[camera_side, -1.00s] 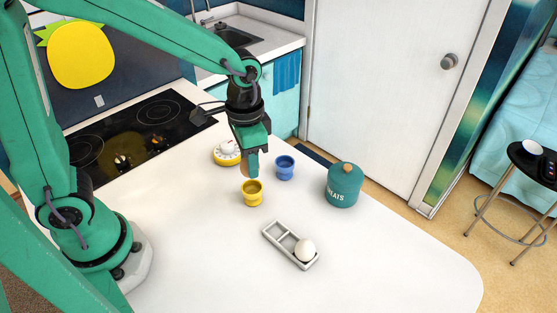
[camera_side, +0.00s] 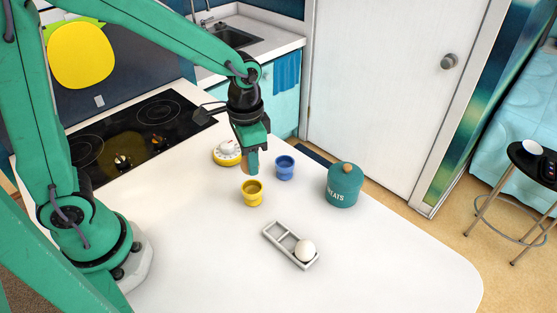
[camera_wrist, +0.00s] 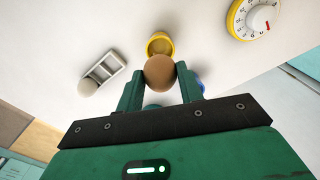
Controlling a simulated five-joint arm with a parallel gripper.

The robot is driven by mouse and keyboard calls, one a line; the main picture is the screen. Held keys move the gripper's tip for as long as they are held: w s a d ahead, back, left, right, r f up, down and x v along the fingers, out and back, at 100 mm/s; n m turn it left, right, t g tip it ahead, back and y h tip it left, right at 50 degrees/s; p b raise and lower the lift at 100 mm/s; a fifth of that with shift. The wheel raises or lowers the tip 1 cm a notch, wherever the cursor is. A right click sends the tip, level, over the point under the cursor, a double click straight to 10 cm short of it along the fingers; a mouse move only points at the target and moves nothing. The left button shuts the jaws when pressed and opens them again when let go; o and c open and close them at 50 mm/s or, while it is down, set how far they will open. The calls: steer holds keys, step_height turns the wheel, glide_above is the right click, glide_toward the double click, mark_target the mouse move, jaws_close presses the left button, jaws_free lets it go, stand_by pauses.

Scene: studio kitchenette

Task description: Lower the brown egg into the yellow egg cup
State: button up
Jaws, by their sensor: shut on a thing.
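My gripper (camera_side: 252,168) points down and is shut on the brown egg. In the wrist view, the brown egg (camera_wrist: 159,71) sits between the two green fingertips. In the side view the fingers mostly hide it. The yellow egg cup (camera_side: 252,194) stands upright on the white counter, just below and in front of my gripper in the side view. In the wrist view, the yellow egg cup (camera_wrist: 160,43) shows beyond the egg, which overlaps its near edge. The cup looks empty, and the egg is above and apart from it in the side view.
A blue egg cup (camera_side: 285,168) stands right of my gripper, and a white-and-yellow timer (camera_side: 227,152) behind it at left. A teal canister (camera_side: 342,187) stands farther right. A grey tray (camera_side: 274,232) holds a white egg (camera_side: 305,250). The front counter is clear.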

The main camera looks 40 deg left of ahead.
steer(key=shift+f, duration=0.2)
steer(key=shift+f, duration=0.85)
steer(key=shift+f, duration=2.15)
stand_by(2.5)
steer(key=o, duration=1.1)
steer(key=shift+c, duration=0.2)
steer(key=shift+r, duration=3.9)
